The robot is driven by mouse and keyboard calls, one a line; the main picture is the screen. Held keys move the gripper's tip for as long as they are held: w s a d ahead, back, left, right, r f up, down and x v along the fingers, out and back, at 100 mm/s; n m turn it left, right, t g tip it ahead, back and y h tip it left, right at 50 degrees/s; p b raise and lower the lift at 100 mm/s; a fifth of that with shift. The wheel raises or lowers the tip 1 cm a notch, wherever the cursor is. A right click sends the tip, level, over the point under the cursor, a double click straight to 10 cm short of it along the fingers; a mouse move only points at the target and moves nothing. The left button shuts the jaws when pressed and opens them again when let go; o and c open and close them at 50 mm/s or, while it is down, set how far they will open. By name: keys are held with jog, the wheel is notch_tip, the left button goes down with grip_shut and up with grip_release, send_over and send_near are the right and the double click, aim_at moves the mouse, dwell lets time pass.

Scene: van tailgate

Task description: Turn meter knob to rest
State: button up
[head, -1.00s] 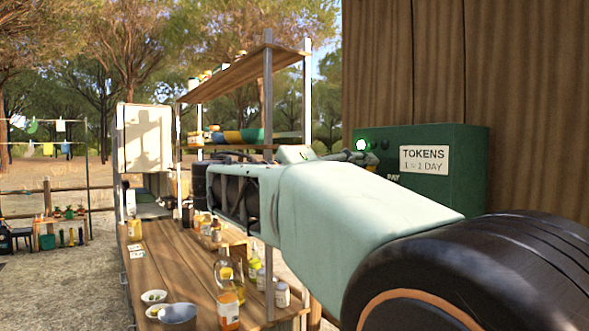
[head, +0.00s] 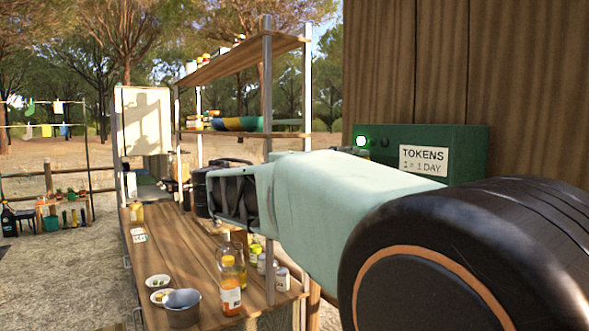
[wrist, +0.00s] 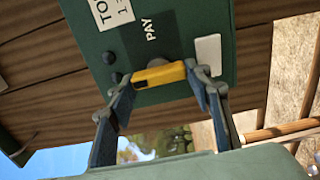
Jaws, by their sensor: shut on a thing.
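In the wrist view the box (wrist: 172,20) fills the upper middle. A yellow bar-shaped knob (wrist: 152,77) sticks out below the word "PAY", lying nearly level in that picture. My gripper (wrist: 162,74) is shut on the knob, one finger at each end. In the head view my arm hides the knob and my fingertips.
A wooden counter (head: 180,260) with bottles, small bowls and a grey pot (head: 181,308) stands at left of my arm. A metal-post shelf (head: 268,100) rises beside the meter. Two dark buttons and a pale plate (wrist: 208,55) flank the knob.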

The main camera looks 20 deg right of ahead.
dwell(0.5)
jog(key=o, duration=1.2)
jog(key=shift+c, duration=0.2)
jog(key=v, duration=1.2)
